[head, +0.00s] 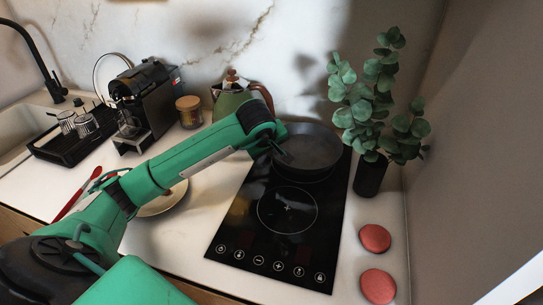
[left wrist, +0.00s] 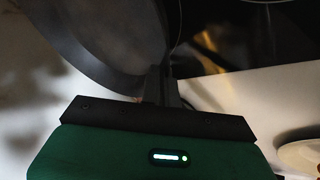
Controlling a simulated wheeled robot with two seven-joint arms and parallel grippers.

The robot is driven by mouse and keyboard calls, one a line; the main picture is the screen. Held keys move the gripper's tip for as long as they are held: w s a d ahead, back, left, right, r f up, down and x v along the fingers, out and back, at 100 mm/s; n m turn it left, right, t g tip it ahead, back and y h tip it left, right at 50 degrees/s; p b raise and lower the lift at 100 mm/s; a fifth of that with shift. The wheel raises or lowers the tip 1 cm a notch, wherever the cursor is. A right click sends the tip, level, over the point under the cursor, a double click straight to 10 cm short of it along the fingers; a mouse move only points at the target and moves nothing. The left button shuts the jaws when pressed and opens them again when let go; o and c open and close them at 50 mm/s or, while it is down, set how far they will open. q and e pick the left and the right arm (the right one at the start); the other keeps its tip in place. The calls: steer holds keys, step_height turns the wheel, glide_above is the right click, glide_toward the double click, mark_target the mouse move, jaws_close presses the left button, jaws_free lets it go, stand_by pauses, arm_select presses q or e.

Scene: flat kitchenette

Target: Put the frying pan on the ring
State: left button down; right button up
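The dark, round frying pan (head: 312,148) is over the back end of the black hob (head: 243,222). I cannot tell whether it rests on the glass or is held just above it. A marked ring (head: 287,211) at the front of the hob is bare. My left gripper (head: 281,153) is at the pan's left edge. In the left wrist view, its fingers (left wrist: 160,84) are close together at the side of the pan (left wrist: 95,40) and look shut on its edge. The pan's handle is not clearly visible. My right gripper is not in view.
A leafy plant in a dark pot (head: 370,175) stands right of the hob. Two red round things (head: 375,238) lie near its front right. A kettle (head: 231,98), wooden-lidded jar (head: 189,111) and coffee machine (head: 147,100) stand behind my arm. A plate (head: 165,203) lies partly under it.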

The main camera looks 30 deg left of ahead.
arm_select(q)
step_height(320, 180, down, 2)
steer(key=shift+f, duration=0.1)
steer(key=shift+a, duration=0.1)
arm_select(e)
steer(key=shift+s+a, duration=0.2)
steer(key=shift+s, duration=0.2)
